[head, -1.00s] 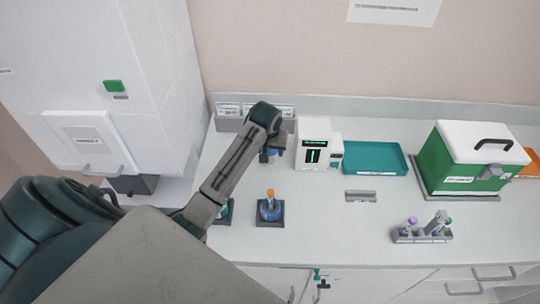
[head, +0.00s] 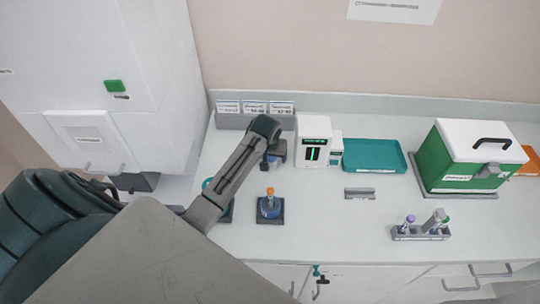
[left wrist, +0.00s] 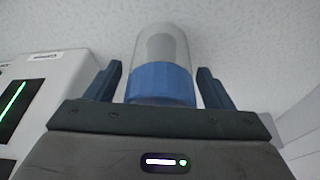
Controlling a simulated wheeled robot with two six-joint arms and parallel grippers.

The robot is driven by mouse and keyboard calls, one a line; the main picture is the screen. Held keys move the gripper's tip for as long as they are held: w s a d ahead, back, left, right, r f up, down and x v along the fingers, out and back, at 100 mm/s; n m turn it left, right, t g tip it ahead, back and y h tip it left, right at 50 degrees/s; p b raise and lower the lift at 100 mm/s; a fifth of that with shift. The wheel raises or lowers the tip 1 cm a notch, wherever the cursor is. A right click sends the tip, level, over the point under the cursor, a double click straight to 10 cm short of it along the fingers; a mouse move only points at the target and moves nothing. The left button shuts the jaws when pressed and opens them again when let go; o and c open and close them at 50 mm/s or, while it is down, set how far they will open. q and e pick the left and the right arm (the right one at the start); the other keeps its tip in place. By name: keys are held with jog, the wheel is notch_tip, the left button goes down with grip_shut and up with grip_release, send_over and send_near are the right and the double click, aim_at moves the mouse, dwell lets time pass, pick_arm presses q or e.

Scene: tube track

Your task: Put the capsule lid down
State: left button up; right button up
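The capsule lid (left wrist: 160,82) is a clear, round-topped cylinder with a blue collar. In the left wrist view it sits between the two blue fingers of my left gripper (left wrist: 160,85), with narrow gaps beside the collar, so the gripper looks open around it. In the head view my left gripper (head: 272,160) is low at the back of the counter, left of the white device; the lid is mostly hidden there. A blue holder with an orange-topped piece (head: 269,207) stands on a dark square pad nearer the front. My right gripper is not in view.
The white device with a green display (head: 313,142) stands close right of the gripper. A labelled grey rack (head: 240,122) is behind. A teal tray (head: 374,156), small grey block (head: 360,193), tube rack (head: 420,234) and green box (head: 466,158) are right. The middle front counter is clear.

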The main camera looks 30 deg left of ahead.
pick_arm(q)
jog(key=shift+r, duration=0.1)
jog(key=shift+r, duration=0.2)
jog(key=b+v, duration=0.3)
jog(key=v, duration=0.7)
jog(key=shift+d+r, duration=0.15)
jog(key=shift+s+r, duration=0.25)
jog(key=shift+r, duration=0.4)
jog(key=shift+d+f, duration=0.1)
